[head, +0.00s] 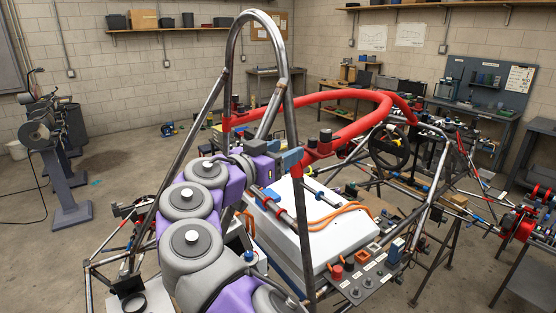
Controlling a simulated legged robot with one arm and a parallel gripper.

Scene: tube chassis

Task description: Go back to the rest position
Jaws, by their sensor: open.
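My purple and grey arm rises from the bottom of the head view and reaches into the tube chassis (288,85). My gripper (284,160) is at the arm's far end, beside the chassis's upright tubes and above the back edge of a white box (325,237). It is open, and I see nothing held in it. Its fingertips are small and partly hidden by tubes, so I cannot tell whether they touch anything.
A red padded bar (350,137) curves around the chassis near my arm. A steering wheel (389,147) is beyond it. A control panel (364,280) and orange cables (338,217) are by the white box. A grinder stand (55,165) is at left, with open floor between.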

